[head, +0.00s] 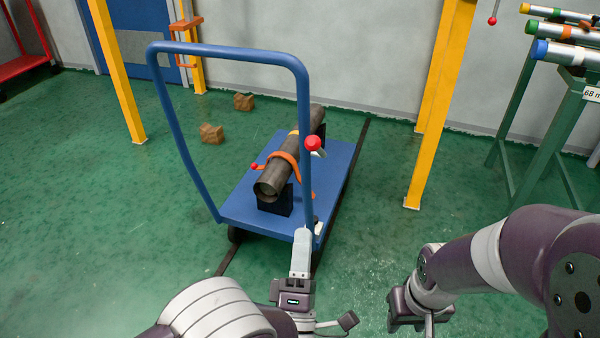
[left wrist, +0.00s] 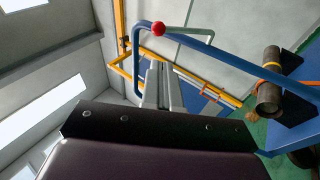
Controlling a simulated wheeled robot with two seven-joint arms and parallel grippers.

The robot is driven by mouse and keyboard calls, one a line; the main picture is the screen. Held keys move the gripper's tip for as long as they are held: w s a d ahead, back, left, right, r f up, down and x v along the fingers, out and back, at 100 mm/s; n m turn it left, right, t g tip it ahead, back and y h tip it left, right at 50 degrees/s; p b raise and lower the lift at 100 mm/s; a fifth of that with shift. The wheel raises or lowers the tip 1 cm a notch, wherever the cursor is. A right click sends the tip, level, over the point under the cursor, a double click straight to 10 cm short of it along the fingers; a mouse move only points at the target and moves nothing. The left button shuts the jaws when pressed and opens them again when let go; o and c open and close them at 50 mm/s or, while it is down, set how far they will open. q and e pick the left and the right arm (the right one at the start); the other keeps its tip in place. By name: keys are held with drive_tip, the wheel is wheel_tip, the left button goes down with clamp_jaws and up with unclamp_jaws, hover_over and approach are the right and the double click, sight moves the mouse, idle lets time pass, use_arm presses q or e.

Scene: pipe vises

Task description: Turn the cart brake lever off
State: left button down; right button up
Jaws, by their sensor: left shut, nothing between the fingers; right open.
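The blue cart (head: 235,207) stands on the green floor with its tall push handle toward me. The brake lever's red ball knob (head: 313,144) shows by the handle's right upright, on a short pale lever. In the left wrist view the red knob (left wrist: 159,30) is just beyond my fingertips, against the blue handle bar. My left gripper (head: 303,233) is shut and empty, pointing up, below the knob and near the foot of the right upright. The left wrist view shows its fingers (left wrist: 157,86) together. My right gripper (head: 428,318) is at the lower right, away from the cart; its fingertips are partly cut off.
A dark pipe (head: 283,165) with an orange strap lies on the cart. Yellow posts (head: 428,130) stand either side. A green rack (head: 570,110) with pipes is at the right. Brown blocks (head: 211,133) lie on the floor.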

use_arm(q)
approach(315, 140)
drive_tip(key=w+r, duration=0.1)
drive_tip(key=w, duration=0.4)
drive_tip(key=shift+w+d+r, duration=0.1)
drive_tip(key=shift+w+r, duration=0.1)
drive_tip(key=shift+r, duration=0.1)
drive_tip(key=r+g+p, duration=0.1)
drive_tip(key=p, duration=0.1)
drive_tip(key=w+r+g+p, duration=0.1)
drive_tip(key=r+p, duration=0.1)
drive_tip(key=p, duration=0.1)
drive_tip(key=w+r+g+p, duration=0.1)
drive_tip(key=p, duration=0.2)
drive_tip(key=shift+d+r+m, duration=0.2)
drive_tip(key=shift+d+m, duration=0.1)
drive_tip(key=shift+d, duration=0.05)
drive_tip(key=w+d+r+m+g+p, duration=0.1)
drive_tip(key=w+d+r+g+p, duration=0.1)
drive_tip(key=w+g+p, duration=0.2)
drive_tip(key=shift+w+r+g+p, duration=0.35)
drive_tip(key=shift+w+p, duration=0.8)
drive_tip(key=shift+p, duration=0.55)
